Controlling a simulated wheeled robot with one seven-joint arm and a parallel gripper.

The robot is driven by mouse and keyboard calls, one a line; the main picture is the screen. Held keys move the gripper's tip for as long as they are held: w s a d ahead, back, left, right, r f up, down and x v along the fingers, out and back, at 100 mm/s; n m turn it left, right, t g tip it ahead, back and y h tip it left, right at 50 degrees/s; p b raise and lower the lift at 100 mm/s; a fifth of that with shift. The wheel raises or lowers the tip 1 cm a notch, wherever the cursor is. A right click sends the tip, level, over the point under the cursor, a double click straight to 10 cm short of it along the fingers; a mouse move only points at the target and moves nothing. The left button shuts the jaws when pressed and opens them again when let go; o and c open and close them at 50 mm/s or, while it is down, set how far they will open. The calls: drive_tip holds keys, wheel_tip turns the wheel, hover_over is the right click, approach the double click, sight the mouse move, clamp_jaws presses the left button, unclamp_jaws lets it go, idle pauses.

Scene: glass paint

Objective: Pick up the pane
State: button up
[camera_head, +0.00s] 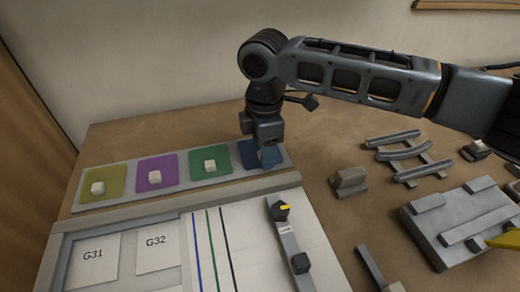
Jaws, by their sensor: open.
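Four square coloured panes lie in a row on a long grey strip (127,178): yellow (109,173), purple (170,162), green (222,153) and blue (245,153). The yellow, purple and green panes each carry a small pale block on top. My gripper (269,160) points down at the blue pane at the right end of the strip and covers much of it. The jaws are open. Whether they touch the pane, or a block sits between them, is hidden.
In front is a framed board with cards G31 (93,256) and G32 (157,241), coloured lines and a grey bar (290,240) with dark knobs. A grey rack (402,155), a small block (349,182) and a grey fixture (462,222) stand right. A wall is behind.

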drive_tip(key=shift+c, duration=0.5)
clamp_jaws()
drive_tip(key=shift+r, duration=0.1)
